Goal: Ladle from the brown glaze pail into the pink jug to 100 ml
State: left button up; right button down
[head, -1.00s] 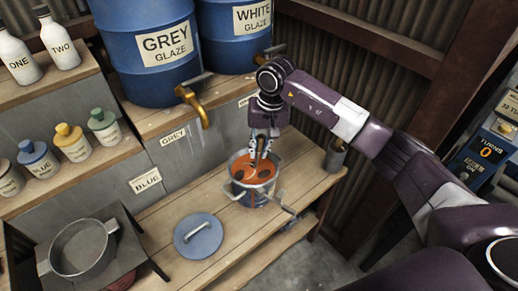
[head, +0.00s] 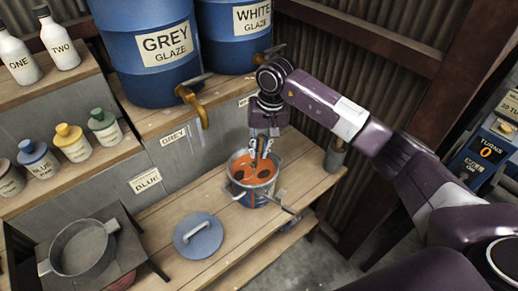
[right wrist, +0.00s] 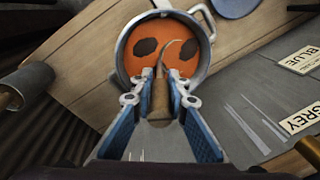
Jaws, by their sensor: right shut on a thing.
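The pail of orange-brown glaze (head: 254,170) stands on the wooden bench, its round metal rim also filling the top of the right wrist view (right wrist: 122,58). My right gripper (head: 262,150) is above the pail, pointing down. In the right wrist view the gripper (right wrist: 160,82) is shut on the brown handle of the ladle (right wrist: 160,98). A thin curved part of the ladle reaches over the glaze; its bowl cannot be made out. Two dark patches show on the glaze surface. I see no pink jug. My left gripper is not in view.
A blue lid (head: 198,238) lies on the bench left of the pail. A grey pan (head: 82,248) stands at lower left. A dark cup (head: 336,160) stands right of the pail.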

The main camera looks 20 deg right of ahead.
jog(key=shift+r+p, duration=1.9)
jog(key=shift+r, duration=3.15)
jog(key=shift+a, duration=0.1)
